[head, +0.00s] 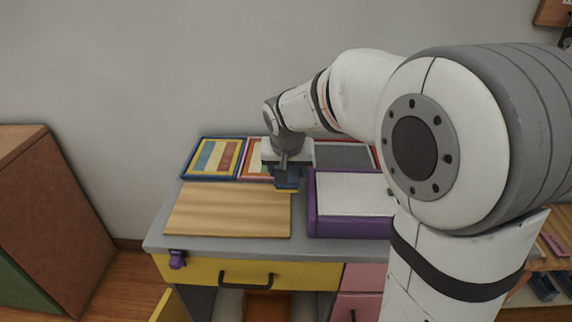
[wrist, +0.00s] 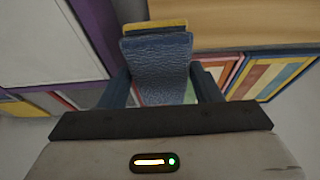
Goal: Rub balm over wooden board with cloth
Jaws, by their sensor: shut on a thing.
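The wooden board (head: 230,208) lies flat on the left part of the grey counter, and its edge also shows at the upper right of the wrist view (wrist: 235,22). My gripper (head: 287,178) is just behind the board's back right corner. A yellow strip (wrist: 154,25) shows at the cloth's far end. I cannot tell whether the cloth touches the counter. No balm is clearly visible on the board.
A purple-edged box with a white top (head: 352,200) stands right of the board, close to the gripper. Framed coloured panels (head: 214,157) lie along the back by the wall. A brown cabinet (head: 40,210) stands left.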

